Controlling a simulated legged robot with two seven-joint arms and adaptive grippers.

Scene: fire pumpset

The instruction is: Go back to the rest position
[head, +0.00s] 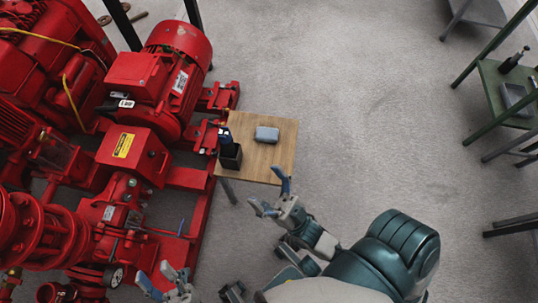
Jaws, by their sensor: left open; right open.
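My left gripper (162,280) is at the bottom edge, its fingers spread apart and empty, in front of the red pumpset (125,160). My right gripper (271,196) is open and empty, just below the front edge of a small wooden table (274,164) in the picture. One of its fingers overlaps the table's front edge in the view; I cannot tell whether they touch. The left arm is mostly out of the picture.
On the wooden table are a grey box (267,134) and a black holder (230,157) with a dark item in it. Green shelving (508,92) stands at the right. The grey floor (370,110) between is clear.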

